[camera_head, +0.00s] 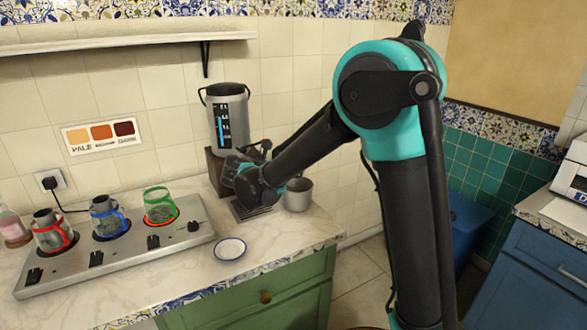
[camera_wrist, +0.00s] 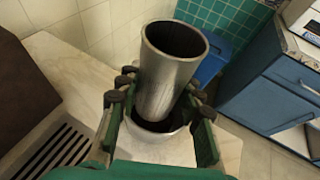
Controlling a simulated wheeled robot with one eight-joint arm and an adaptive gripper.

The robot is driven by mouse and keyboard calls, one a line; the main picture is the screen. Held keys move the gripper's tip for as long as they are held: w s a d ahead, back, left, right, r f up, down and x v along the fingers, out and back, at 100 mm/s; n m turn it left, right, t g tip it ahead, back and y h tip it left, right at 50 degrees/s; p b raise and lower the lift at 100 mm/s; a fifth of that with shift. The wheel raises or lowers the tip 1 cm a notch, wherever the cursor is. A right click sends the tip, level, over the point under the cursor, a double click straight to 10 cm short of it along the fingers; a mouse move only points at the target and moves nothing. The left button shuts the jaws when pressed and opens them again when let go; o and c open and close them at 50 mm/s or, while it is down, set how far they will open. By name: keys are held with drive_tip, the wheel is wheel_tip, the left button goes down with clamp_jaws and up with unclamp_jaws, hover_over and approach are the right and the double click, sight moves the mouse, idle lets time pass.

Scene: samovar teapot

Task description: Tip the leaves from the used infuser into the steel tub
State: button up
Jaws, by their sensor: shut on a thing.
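My gripper (camera_wrist: 160,100) is shut on the used infuser (camera_wrist: 165,80), a grey steel cylinder, with a finger on each side of it. The infuser's round mouth shows at its upper end in the wrist view, and its inside is dark. Its lower end overlaps the steel tub (camera_wrist: 156,142); I cannot tell whether it is inside or above it. In the head view the steel tub (camera_head: 298,196) stands on the counter, just right of my gripper (camera_head: 244,182). The infuser is hidden there behind my gripper. No leaves can be made out.
A slotted drip tray (camera_wrist: 52,150) lies left of the tub. A steel urn (camera_head: 229,122) stands on a brown wooden block (camera_head: 215,168) behind. A warmer panel (camera_head: 120,255) with several glasses fills the left. A small saucer (camera_head: 230,249) sits in front. The counter edge is close to the tub.

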drive_tip(key=a+g+y, duration=0.1)
drive_tip(key=s+m+g+y, duration=0.1)
drive_tip(key=g+y, duration=0.1)
drive_tip(key=shift+s+a+r, duration=0.15)
drive_tip(key=shift+a, duration=0.25)
wheel_tip(320, 180, up, 6)
drive_tip(key=a+m+g+y, duration=0.1)
drive_tip(key=m+g+y, duration=0.1)
drive_tip(key=g+y, duration=0.4)
drive_tip(key=y, duration=0.4)
drive_tip(key=shift+s+a+m+g, duration=0.15)
drive_tip(key=shift+s+m+g, duration=0.15)
drive_tip(key=shift+m+g, duration=0.1)
drive_tip(key=shift+r, duration=0.1)
wheel_tip(320, 180, up, 7)
drive_tip(key=n+t+h, duration=0.3)
drive_tip(key=t+h, duration=0.7)
drive_tip(key=h, duration=0.3)
drive_tip(key=shift+n, duration=0.4)
idle(0.8)
